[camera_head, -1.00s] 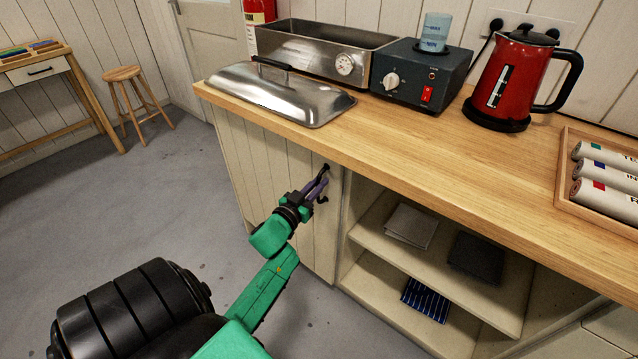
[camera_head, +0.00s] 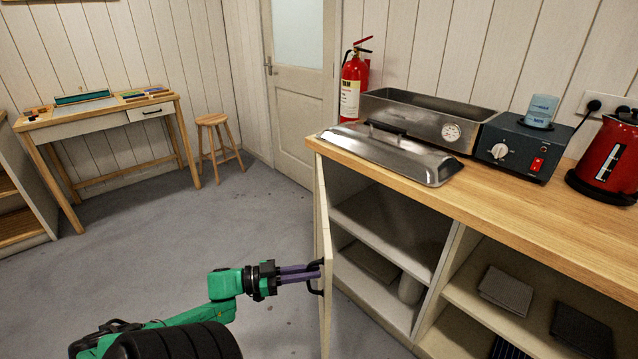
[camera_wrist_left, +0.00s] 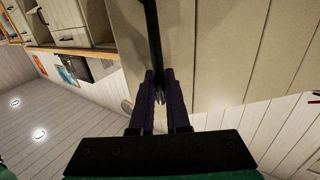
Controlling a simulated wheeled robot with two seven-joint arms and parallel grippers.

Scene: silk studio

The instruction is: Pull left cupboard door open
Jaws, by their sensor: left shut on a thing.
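The left cupboard door (camera_head: 324,255) stands swung well out from the cupboard, seen nearly edge-on in the head view. My left gripper (camera_head: 316,272) is shut on the door's black handle (camera_head: 322,288). In the left wrist view the fingers (camera_wrist_left: 159,88) close around the dark handle bar (camera_wrist_left: 154,40), with the pale door panel (camera_wrist_left: 220,50) behind it. The opened cupboard (camera_head: 390,225) shows a shelf, with a folded grey cloth (camera_head: 370,262) and a pale rounded object (camera_head: 410,289) on its lower level. My right gripper is not in view.
A wooden counter (camera_head: 480,200) above the cupboard carries a metal lid (camera_head: 395,152), a steel basin (camera_head: 425,118), a heater box (camera_head: 520,148) and a red kettle (camera_head: 608,160). A stool (camera_head: 218,145) and a desk (camera_head: 95,122) stand farther back. The grey floor left of the door is clear.

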